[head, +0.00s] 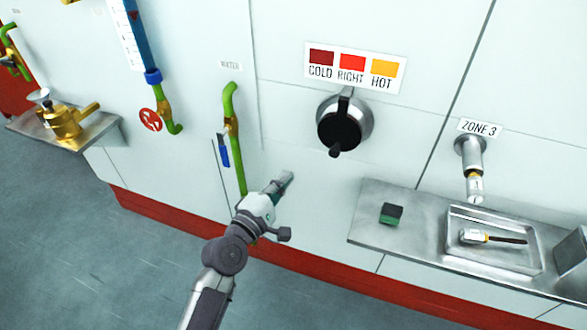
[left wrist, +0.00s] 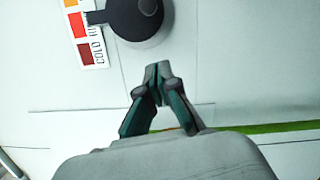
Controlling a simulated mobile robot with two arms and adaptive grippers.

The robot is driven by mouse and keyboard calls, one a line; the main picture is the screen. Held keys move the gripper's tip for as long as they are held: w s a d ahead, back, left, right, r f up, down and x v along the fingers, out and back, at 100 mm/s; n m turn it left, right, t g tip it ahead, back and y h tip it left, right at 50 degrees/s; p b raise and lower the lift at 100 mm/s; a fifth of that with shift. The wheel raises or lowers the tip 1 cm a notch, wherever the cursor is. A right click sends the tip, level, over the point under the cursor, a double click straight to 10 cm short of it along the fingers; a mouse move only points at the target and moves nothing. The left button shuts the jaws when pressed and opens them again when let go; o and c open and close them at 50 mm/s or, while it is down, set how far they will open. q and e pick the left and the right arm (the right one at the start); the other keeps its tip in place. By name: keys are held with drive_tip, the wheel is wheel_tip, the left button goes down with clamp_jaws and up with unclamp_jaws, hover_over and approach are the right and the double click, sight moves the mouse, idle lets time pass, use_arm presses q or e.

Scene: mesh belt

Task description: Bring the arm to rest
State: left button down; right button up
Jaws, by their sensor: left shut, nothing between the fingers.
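My left gripper (head: 285,180) is in front of the white wall panel, below and to the left of the black knob (head: 338,124). Its fingers are shut with nothing between them. In the left wrist view the closed fingertips (left wrist: 157,72) point at the pale panel just below the black knob (left wrist: 137,15). I cannot tell how far the tips are from the panel. My left arm (head: 225,255) reaches up from the bottom of the head view. My right gripper is in neither view.
A green pipe (head: 236,150) with a blue lever (head: 224,150) runs down the wall left of my gripper. A metal shelf (head: 372,236) at right holds a green-black block (head: 391,214) and a tray (head: 453,258) with a brush (head: 490,238). Open floor (head: 90,240) lies at lower left.

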use_arm(q)
drive_tip(key=s+a+f+m+g+y, duration=0.2)
drive_tip(key=s+a+f, duration=0.15)
drive_tip(key=f, duration=0.85)
drive_tip(key=s+a+f+m+g+y, duration=0.1)
drive_tip(key=s+a+f+m+g, duration=0.3)
drive_tip(key=f, duration=0.9)
drive_tip(key=s+f+m+g+y, duration=0.15)
drive_tip(key=s+f, duration=0.45)
drive_tip(key=f, duration=0.6)
drive_tip(key=s+a+f+m+g+y, duration=0.1)
drive_tip(key=s+a+f+m+g, duration=0.1)
drive_tip(key=s+f, duration=0.4)
drive_tip(key=s+a+f+m+g+y, duration=0.1)
drive_tip(key=s+a+f+m+g, duration=0.2)
drive_tip(key=s, duration=1.3)
drive_tip(key=s+a+f+m+g+y, duration=0.2)
drive_tip(key=s+a+f+m, duration=0.2)
drive_tip(key=s+f, duration=0.6)
drive_tip(key=s+a, duration=0.2)
drive_tip(key=shift+a+f+g, duration=0.15)
drive_tip(key=shift+a+g, duration=0.2)
drive_tip(key=shift+a, duration=0.05)
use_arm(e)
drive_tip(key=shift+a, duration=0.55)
